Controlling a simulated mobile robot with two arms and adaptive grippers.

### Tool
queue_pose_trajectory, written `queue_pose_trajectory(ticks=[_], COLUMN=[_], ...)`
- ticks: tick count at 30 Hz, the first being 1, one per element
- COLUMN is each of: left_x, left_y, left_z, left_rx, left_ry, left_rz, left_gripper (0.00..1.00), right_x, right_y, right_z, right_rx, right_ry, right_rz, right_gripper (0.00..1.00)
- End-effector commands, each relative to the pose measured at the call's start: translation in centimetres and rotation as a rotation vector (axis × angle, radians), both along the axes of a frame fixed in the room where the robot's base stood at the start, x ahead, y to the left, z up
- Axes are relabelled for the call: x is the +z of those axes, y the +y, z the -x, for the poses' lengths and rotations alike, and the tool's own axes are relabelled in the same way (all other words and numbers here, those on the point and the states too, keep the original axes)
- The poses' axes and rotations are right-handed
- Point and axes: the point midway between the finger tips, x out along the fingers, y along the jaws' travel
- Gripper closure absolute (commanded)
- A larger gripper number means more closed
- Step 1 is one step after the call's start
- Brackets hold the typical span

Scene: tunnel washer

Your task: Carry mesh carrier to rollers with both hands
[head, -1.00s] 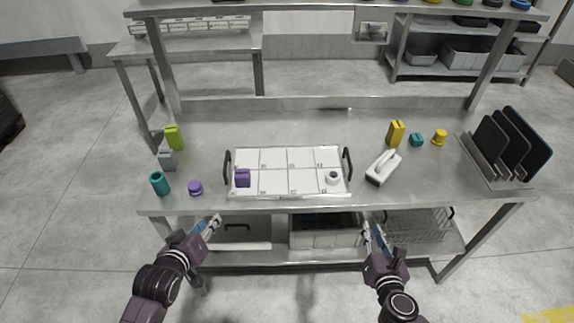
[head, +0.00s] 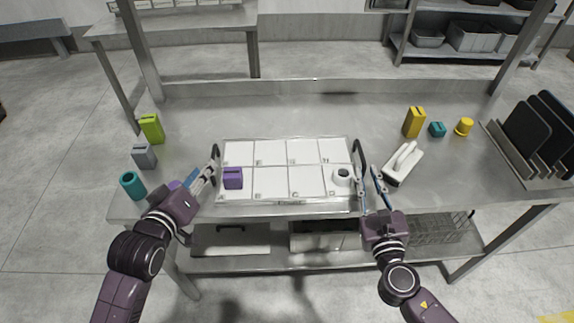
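The carrier (head: 288,194), a shallow metal tray with white cells and a black handle at each end, lies flat on the steel table. A purple block (head: 233,178) and a white round piece with a dark hole (head: 342,176) are in its front row. My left gripper (head: 203,174) is open beside the left handle (head: 214,158), near the tray's front left corner. My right gripper (head: 369,177) is open just in front of the right handle (head: 359,157). Neither clearly touches a handle. I do not make out any rollers.
A white-handled tool (head: 403,164) lies close right of the tray. Yellow (head: 414,122) and teal (head: 437,129) pieces and a rack of dark boards (head: 527,138) stand further right. Green (head: 151,128), grey and teal pieces stand left. The table behind the tray is clear.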

Motion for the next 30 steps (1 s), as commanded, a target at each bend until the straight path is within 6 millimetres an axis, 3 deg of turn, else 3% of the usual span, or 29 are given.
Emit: queue_pose_trajectory(ticks=[11,22,30], left_x=[-0.2,-1.7,-2.4], left_y=[-0.1,-1.1,-1.4], left_z=[-0.7,-5.5,-7.2], left_rx=[0.000,0.000,0.000], left_ry=[0.000,-0.001,0.000], left_rz=[0.000,-0.001,0.000], left_gripper=[0.71,0.71,0.71], right_x=[0.1,0.1,0.0], right_y=[0.0,0.1,0.2], right_z=[-0.7,-5.9,-7.7], right_rx=[-0.001,-0.001,0.001], right_ry=[0.000,-0.001,0.000], right_rz=[-0.001,-0.001,-0.003], right_gripper=[0.83,0.83,0.83])
